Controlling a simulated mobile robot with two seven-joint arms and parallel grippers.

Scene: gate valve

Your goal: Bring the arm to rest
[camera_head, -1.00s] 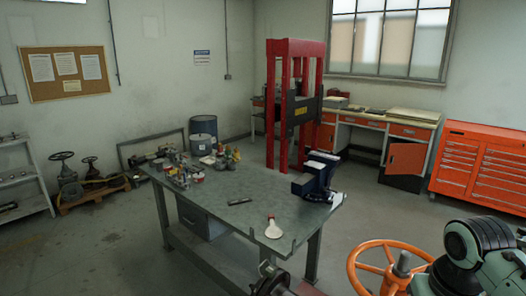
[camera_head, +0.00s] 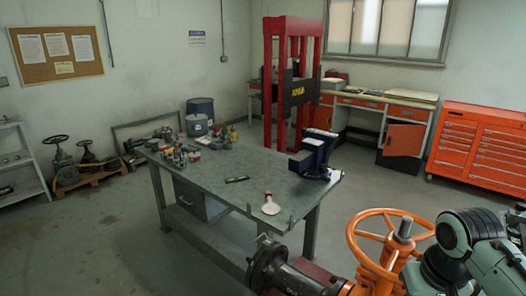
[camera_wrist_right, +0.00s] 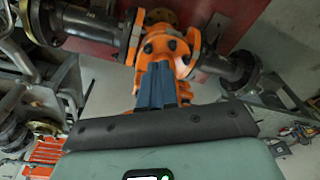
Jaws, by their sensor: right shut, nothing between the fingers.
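My right arm (camera_head: 470,250), pale green and black, comes in at the lower right of the head view, beside the orange handwheel (camera_head: 362,243) of the gate valve. The arm covers part of the wheel's right side. My right gripper is out of sight in the head view. In the right wrist view its blue-grey fingers (camera_wrist_right: 158,85) are together with nothing between them. They point toward the orange valve body (camera_wrist_right: 152,45) and overlap it in the picture; I cannot tell the gap. My left gripper is in neither view.
A dark flanged pipe (camera_head: 270,268) runs to the valve at the bottom. Beyond it stands a workbench (camera_head: 230,205) with a vise (camera_head: 313,157) and small items. A red press (camera_head: 292,75) and an orange tool cabinet (camera_head: 480,145) stand behind. Floor is free between bench and cabinet.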

